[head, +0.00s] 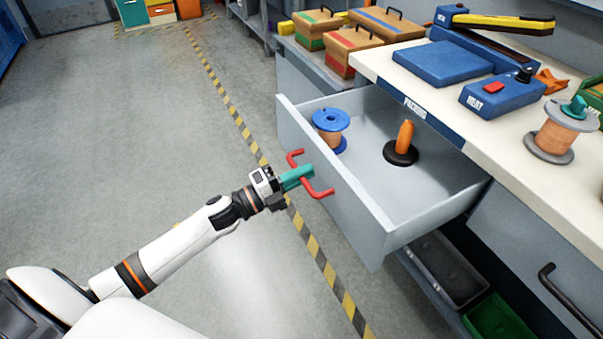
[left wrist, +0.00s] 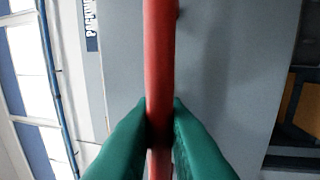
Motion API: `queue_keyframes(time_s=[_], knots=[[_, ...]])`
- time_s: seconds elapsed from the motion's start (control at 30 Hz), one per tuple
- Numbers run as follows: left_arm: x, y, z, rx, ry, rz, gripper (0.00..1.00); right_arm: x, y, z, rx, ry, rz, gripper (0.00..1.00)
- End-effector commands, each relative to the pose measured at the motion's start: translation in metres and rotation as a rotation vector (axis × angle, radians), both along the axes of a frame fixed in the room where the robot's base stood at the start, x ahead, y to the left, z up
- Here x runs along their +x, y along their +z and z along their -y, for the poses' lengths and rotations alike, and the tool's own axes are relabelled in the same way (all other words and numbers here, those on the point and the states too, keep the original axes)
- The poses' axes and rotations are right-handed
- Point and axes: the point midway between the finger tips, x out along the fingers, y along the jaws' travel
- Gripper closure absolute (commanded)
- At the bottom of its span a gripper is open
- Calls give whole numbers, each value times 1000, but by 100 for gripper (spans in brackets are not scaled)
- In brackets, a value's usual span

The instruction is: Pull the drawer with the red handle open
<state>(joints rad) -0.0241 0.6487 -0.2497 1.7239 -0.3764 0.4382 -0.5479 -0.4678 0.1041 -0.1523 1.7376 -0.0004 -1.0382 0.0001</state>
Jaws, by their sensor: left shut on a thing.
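The grey drawer (head: 345,205) under the packing bench stands pulled well out, and its inside shows. A blue-flanged spool (head: 330,125) and an orange-handled tool on a black round base (head: 402,148) stand in it. The red handle (head: 322,192) is on the drawer's front. My left gripper (head: 300,177) has teal fingers shut around the middle of the handle. In the left wrist view the red handle (left wrist: 160,60) runs upright between the two teal fingers (left wrist: 160,130), with the grey drawer front behind. My right gripper is not in view.
The white bench top (head: 400,70) carries a blue heat unit (head: 500,95), a spool (head: 555,135) and boxes stand behind. Another drawer with a black handle (head: 550,290) is at the lower right. The floor to the left is clear.

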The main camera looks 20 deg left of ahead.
Motion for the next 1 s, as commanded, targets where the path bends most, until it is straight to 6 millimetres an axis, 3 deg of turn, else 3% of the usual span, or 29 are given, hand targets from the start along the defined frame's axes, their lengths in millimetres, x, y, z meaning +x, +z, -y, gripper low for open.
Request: queue_keyframes(time_s=[0.03, 0.13, 0.53, 1.0], knots=[[0, -1, 0, 1, -1, -2, 84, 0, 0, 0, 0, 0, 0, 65], [0, -1, 0, 1, -1, -2, 68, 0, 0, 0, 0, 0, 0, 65], [-7, -3, -5, 0, 0, -4, 67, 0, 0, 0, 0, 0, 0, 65], [-77, -20, -59, 1, 0, -6, 67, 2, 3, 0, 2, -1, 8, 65]])
